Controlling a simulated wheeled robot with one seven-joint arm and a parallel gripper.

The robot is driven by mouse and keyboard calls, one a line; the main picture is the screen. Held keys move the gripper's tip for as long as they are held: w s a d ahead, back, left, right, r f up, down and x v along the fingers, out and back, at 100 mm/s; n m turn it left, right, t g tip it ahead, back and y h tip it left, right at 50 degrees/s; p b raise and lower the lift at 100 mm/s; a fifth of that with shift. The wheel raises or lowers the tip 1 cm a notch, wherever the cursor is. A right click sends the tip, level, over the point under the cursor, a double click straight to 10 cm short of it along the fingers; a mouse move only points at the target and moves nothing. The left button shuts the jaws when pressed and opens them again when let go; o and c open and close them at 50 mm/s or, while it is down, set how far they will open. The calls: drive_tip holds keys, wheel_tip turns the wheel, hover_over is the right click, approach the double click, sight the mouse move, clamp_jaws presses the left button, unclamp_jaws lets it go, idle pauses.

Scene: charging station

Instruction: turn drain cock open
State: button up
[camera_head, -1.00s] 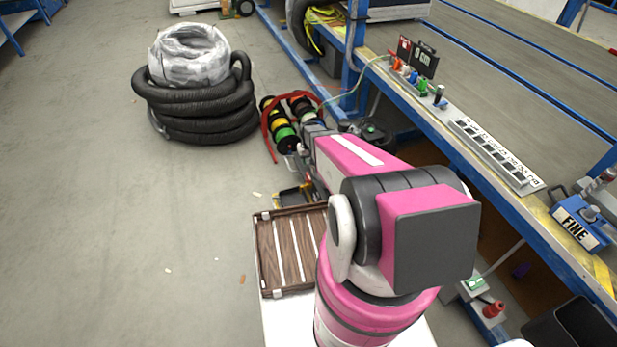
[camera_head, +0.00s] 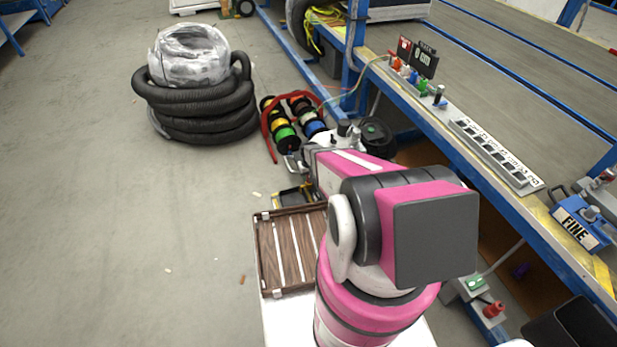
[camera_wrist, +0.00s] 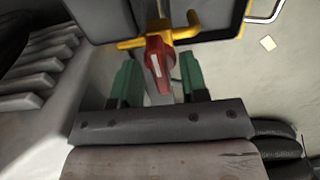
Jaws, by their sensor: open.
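The drain cock (camera_wrist: 158,62) has a red handle with a white stripe and shows in the wrist view. It sits on a yellow fitting (camera_wrist: 185,32) below a dark body at the top edge. My gripper (camera_wrist: 159,78) is open, with one green finger on each side of the red handle. The handle's lower end lies between the fingers, with visible gaps on both sides; I cannot tell whether it is at fingertip depth. In the head view the cock cannot be made out, and my arm covers much of that area.
Cable spools (camera_head: 284,132) and a coiled black hose (camera_head: 205,112) are on the floor beyond. The blue-framed workbench (camera_head: 530,215) runs along the right.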

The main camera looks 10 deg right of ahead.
drive_tip(key=c, duration=0.6)
drive_tip(key=shift+o, duration=0.2)
drive_tip(key=shift+n, duration=0.8)
drive_tip(key=o, duration=0.6)
drive_tip(key=shift+c, duration=0.2)
